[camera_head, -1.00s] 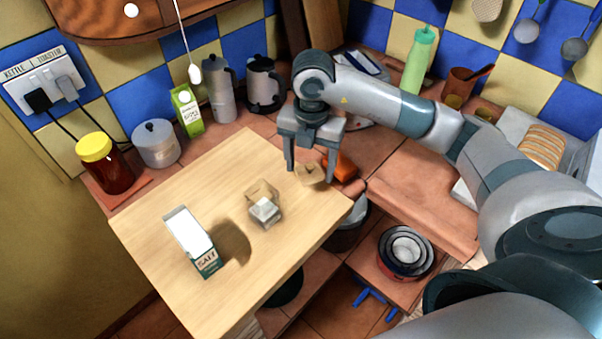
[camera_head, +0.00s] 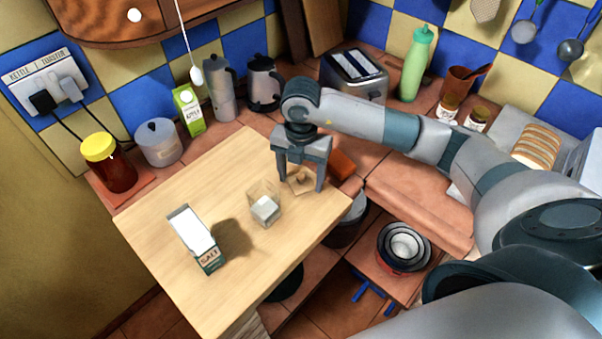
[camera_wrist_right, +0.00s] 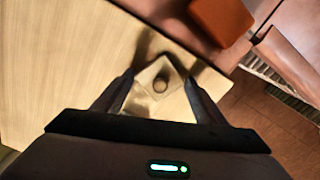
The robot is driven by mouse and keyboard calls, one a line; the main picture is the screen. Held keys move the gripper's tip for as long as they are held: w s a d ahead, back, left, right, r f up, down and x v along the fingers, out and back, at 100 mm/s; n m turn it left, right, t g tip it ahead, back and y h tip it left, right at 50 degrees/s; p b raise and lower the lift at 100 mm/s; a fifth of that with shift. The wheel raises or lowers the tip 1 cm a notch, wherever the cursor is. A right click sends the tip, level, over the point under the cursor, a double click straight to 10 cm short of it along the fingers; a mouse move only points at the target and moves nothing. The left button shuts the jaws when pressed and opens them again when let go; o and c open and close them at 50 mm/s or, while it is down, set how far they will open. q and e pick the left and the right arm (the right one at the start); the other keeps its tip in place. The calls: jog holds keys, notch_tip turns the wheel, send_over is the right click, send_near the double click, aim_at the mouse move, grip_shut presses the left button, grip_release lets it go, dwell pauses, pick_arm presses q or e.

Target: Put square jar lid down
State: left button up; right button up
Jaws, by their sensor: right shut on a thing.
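The square jar lid (camera_head: 301,182) is a small wooden-coloured square with a round knob. It is at the right part of the light wooden board (camera_head: 180,290), near its edge. My right gripper (camera_head: 302,184) has its fingers on either side of the lid and is shut on it. In the right wrist view the lid (camera_wrist_right: 161,86) shows between the two fingers, close over the board; whether it touches the board is unclear. The square glass jar (camera_head: 264,205), with white contents, stands open on the board left of the gripper. My left gripper is not in view.
An orange-red block (camera_head: 342,164) is just beyond the gripper. Nested bowls (camera_head: 404,246) sit lower right. A toaster (camera_head: 354,75) and green bottle (camera_head: 416,65) are behind. The board's near part is clear.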

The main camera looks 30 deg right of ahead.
aim_at(301, 176)
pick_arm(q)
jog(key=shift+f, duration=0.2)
pick_arm(e)
jog(key=shift+f, duration=0.25)
jog(key=o, duration=1)
jog(key=shift+o, duration=0.2)
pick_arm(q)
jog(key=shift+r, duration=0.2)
pick_arm(e)
jog(key=shift+r, duration=0.25)
jog(key=shift+r+b, duration=0.3)
jog(key=shift+r, duration=0.2)
notch_tip(301, 176, up, 7)
jog(key=shift+w+r+b, duration=0.1)
jog(key=shift+b, duration=0.8)
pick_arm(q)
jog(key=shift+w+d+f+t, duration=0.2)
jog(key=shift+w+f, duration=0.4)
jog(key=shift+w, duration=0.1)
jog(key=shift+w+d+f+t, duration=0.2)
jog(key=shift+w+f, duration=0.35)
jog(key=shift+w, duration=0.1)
pick_arm(e)
jog(key=shift+r, duration=1.85)
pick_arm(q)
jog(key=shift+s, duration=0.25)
